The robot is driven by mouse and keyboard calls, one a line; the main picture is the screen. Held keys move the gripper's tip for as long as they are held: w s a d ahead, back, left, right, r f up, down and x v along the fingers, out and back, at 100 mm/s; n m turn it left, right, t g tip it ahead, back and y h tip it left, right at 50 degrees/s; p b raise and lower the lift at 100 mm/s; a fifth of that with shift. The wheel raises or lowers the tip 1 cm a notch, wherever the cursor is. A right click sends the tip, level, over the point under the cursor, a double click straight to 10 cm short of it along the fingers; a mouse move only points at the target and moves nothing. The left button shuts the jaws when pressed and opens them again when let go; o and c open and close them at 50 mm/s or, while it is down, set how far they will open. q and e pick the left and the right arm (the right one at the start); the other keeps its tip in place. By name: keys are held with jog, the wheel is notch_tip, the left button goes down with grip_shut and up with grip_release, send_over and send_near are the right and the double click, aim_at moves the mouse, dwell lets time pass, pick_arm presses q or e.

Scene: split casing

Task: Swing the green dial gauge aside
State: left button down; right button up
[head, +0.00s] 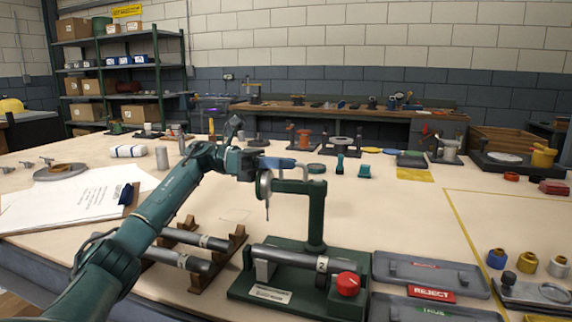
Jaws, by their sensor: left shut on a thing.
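The green dial gauge (316,215) stands on a green base at front centre. It has an upright post and an arm reaching left, with a round dial (265,184) at the arm's end and a thin stem hanging down. The dial is turned nearly edge-on. A grey shaft labelled 2 (295,259) lies in the base below, and the stem's tip is above it, to its left. My left gripper (303,169) comes in from the left at the gauge's upper arm and is shut on it. The fingertips are small and partly hidden. My right gripper is not in view.
A red knob (347,284) is on the base's right front. Grey REJECT (430,272) and TRUE trays lie to the right. Two shafts on a brown wooden rack (195,284) lie left of the base. A clipboard (75,208) is at left.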

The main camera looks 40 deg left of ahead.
pick_arm(q)
jog(key=c, duration=1.5)
grip_release()
jog(key=shift+p+v, duration=0.6)
jog(key=shift+v, duration=6)
